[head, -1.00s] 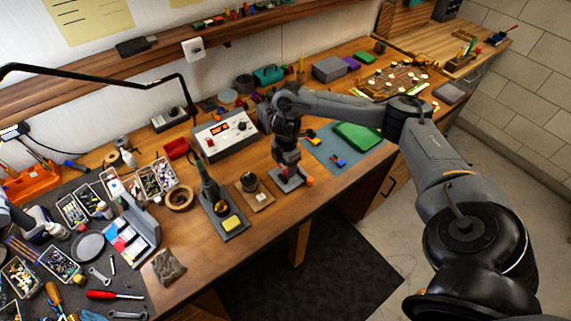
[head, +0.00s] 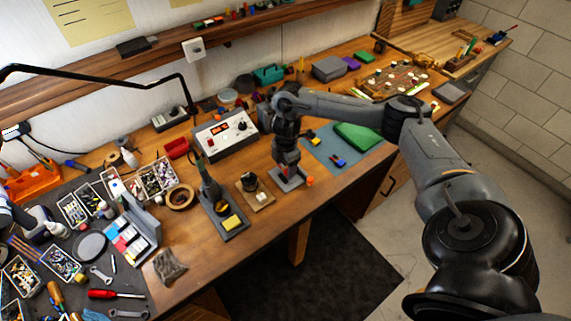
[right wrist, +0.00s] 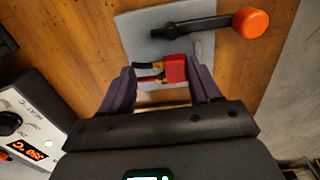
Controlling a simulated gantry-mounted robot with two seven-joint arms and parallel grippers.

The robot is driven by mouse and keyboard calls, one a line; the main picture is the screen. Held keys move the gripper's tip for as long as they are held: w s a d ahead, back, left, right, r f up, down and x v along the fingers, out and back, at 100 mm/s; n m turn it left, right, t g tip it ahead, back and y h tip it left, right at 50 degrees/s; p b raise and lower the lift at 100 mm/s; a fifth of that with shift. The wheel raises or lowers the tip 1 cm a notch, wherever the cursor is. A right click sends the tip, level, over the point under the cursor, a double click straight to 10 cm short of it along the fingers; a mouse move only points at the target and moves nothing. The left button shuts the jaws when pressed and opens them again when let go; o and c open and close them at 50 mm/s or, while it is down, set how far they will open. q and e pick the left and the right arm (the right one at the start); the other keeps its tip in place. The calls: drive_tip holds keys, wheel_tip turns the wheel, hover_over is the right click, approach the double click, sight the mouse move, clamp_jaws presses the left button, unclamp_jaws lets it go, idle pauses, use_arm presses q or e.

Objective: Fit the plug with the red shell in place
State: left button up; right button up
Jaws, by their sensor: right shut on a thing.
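The plug with the red shell (right wrist: 175,68) is between the fingertips of my right gripper (right wrist: 163,74) in the right wrist view, with short red and dark leads at its left. My right gripper is shut on it, low over a grey holder plate (right wrist: 140,36). The plate carries a black lever with an orange knob (right wrist: 251,22), just beyond the plug. Whether the plug touches the plate or sits in a seat cannot be told. In the head view, my right gripper (head: 287,167) is over the same holder near the bench's front edge.
A small wooden block base (head: 256,196) and a soldering stand (head: 232,230) are nearby. A blue mat (head: 322,150) with small connectors and a green item lies to the right.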

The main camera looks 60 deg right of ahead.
drive_tip(key=shift+f, duration=0.25)
drive_tip(key=shift+f, duration=0.35)
drive_tip(key=o, duration=0.9)
drive_tip(key=shift+o, duration=0.9)
drive_tip(key=shift+s+f, duration=0.1)
